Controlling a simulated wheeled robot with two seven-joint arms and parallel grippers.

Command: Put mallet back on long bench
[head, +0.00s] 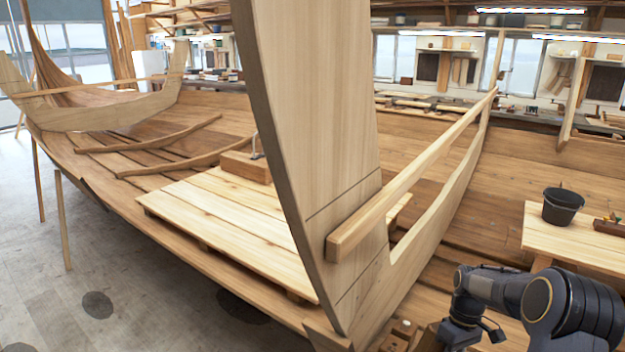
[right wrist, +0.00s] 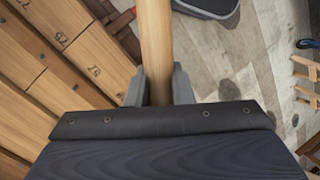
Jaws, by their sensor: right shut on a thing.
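In the right wrist view my right gripper (right wrist: 157,88) is shut around a round, pale wooden handle (right wrist: 156,40). A large dark blue, wood-grained block (right wrist: 165,150) with a riveted black band fills the bottom and hides the lower fingers; it looks like the mallet's head, with the handle running up from it. In the head view my right arm comes in at the lower right, and its gripper is not clearly seen. A long bench (head: 425,104) with timber on it runs along the windows at the back. My left gripper is not in view.
The wooden hull fills the middle, with a tall stem post (head: 315,110) and a slanting beam (head: 410,178) close in front. A pale bench (head: 560,245) at the right holds a black bucket (head: 562,206). Grey floor (head: 60,290) is open at left.

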